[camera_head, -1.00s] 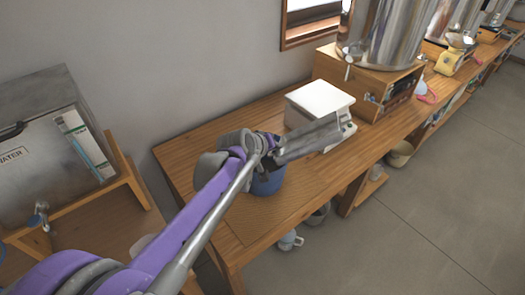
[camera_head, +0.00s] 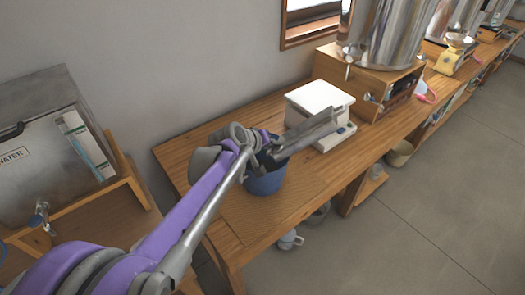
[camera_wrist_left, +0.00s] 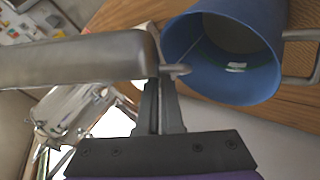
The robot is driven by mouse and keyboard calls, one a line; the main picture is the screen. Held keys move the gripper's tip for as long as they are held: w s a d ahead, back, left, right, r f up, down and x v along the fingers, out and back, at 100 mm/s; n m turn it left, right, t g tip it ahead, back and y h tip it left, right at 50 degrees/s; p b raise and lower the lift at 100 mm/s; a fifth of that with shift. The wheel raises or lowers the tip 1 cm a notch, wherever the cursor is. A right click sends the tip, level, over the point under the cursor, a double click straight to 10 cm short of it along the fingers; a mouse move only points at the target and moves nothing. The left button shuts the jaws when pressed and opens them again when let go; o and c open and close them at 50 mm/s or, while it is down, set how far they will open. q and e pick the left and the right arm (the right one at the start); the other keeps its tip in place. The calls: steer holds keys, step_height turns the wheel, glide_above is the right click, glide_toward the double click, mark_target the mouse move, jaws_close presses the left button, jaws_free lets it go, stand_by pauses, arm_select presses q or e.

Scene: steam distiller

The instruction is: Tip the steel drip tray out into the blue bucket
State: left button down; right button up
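The steel drip tray (camera_head: 310,130) is a long grey metal trough, held tilted above the table beside the white scale. My left gripper (camera_head: 266,152) is shut on its near end. In the left wrist view the tray (camera_wrist_left: 80,60) reaches left from the gripper fingers (camera_wrist_left: 160,100). The blue bucket (camera_head: 265,181) stands on the wooden table just below my left gripper, its rim partly hidden by it. The wrist view looks into the bucket (camera_wrist_left: 225,85); a pale glint and a green line show inside. I cannot tell whether anything is in the tray. My right gripper is not in view.
A white scale (camera_head: 320,100) stands behind the tray on the wooden table (camera_head: 225,215). A large steel vessel (camera_head: 385,30) on a wooden box is further back. A grey water tank (camera_head: 45,150) stands at left. The table's front strip is clear.

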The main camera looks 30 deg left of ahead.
arm_select(q)
steer(key=shift+w+a+r+n+h, duration=0.1)
steer(key=shift+a+r+n+h, duration=0.1)
steer(key=shift+a+n+h, duration=0.3)
stand_by(0.8)
steer(key=shift+a+r+n+h, duration=0.2)
steer(key=shift+n+h, duration=0.1)
steer(key=shift+h, duration=0.4)
stand_by(0.8)
steer(key=d+m+y, duration=0.1)
steer(key=d+f+m+y, duration=0.1)
steer(key=y, duration=0.1)
steer(key=shift+d, duration=0.15)
steer(key=shift+y, duration=0.3)
